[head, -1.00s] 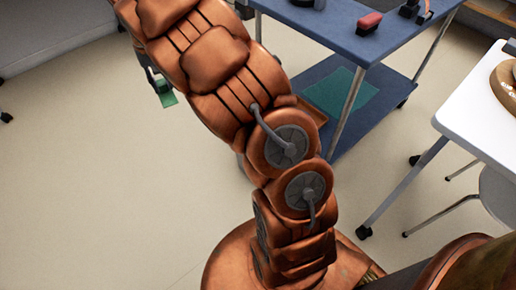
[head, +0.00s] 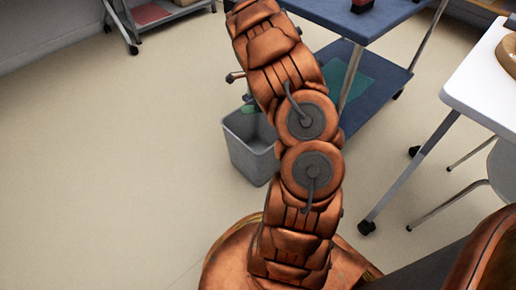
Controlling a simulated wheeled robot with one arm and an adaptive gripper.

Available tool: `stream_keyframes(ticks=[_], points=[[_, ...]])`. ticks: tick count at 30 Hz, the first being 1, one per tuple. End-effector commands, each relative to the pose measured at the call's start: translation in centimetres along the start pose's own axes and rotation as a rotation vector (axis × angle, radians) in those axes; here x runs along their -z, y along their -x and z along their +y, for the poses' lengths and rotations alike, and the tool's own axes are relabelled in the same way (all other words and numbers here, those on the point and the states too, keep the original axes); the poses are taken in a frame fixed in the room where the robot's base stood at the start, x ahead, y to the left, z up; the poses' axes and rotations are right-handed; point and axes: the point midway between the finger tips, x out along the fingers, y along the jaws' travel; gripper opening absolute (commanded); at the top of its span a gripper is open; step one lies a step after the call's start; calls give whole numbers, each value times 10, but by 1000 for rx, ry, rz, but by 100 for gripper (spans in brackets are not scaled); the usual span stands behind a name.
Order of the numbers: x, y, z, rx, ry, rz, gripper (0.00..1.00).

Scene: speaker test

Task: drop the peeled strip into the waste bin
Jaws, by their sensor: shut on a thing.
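The grey waste bin (head: 246,153) stands on the floor left of my arm, its right side hidden by the arm. A small green piece, the peeled strip (head: 249,108), shows at the bin's open top, close beside my arm. My gripper (head: 247,99) is mostly hidden behind my arm; only a small dark part shows, just above the strip. It is shut on the strip. Whether the strip is above the rim or inside it is hard to tell.
A blue cart (head: 385,20) with a green sheet (head: 347,85) on its lower shelf stands behind my arm to the right. A white table (head: 485,80) is at the right. A grey trolley (head: 160,17) stands at the upper left. The left floor is clear.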

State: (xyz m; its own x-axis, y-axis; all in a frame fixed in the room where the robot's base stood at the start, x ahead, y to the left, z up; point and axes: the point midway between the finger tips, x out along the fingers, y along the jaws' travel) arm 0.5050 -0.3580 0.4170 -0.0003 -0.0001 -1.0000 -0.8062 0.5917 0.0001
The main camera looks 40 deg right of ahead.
Motion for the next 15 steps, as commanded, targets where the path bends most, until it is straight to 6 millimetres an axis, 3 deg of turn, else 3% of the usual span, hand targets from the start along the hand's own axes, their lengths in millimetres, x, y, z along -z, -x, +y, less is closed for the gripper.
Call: stream_keyframes(ticks=[4,15], points=[[16,-12,0,2,-88,1,0],[17,-34,1,-1,-102,-1,0]])
